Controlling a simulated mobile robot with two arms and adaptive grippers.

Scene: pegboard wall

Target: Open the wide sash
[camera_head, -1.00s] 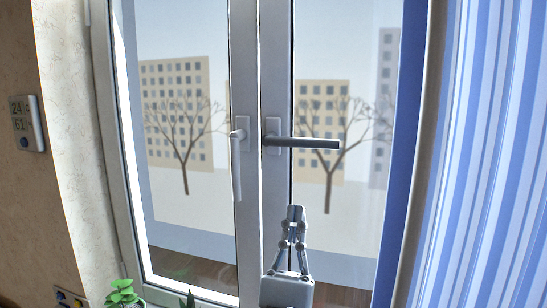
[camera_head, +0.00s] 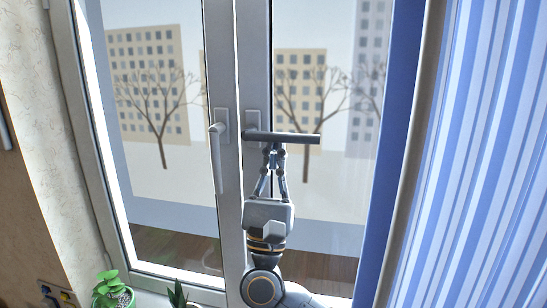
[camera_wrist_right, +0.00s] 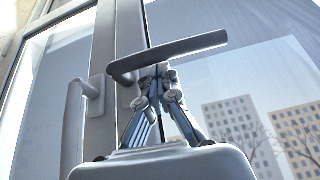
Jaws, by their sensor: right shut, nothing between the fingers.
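The window has two sashes side by side. The left sash (camera_head: 88,150) has a light handle (camera_head: 216,160) pointing down. The right sash (camera_head: 254,60) has a dark grey handle (camera_head: 300,138) turned level, pointing right. I cannot tell which sash is the wider, as blue fabric borders the right one. Both sashes look closed. My right gripper (camera_head: 273,150) is shut and empty, its fingertips just under the level handle near its pivot end. In the right wrist view the fingertips (camera_wrist_right: 157,74) overlap the underside of the level handle (camera_wrist_right: 175,54); contact is unclear. My left gripper is out of view.
A striped blue curtain (camera_head: 475,150) hangs at the right. Potted plants (camera_head: 112,290) stand at the bottom left, near the sill. A wall panel with coloured parts (camera_head: 58,294) is at the lower left. The space before the left pane is clear.

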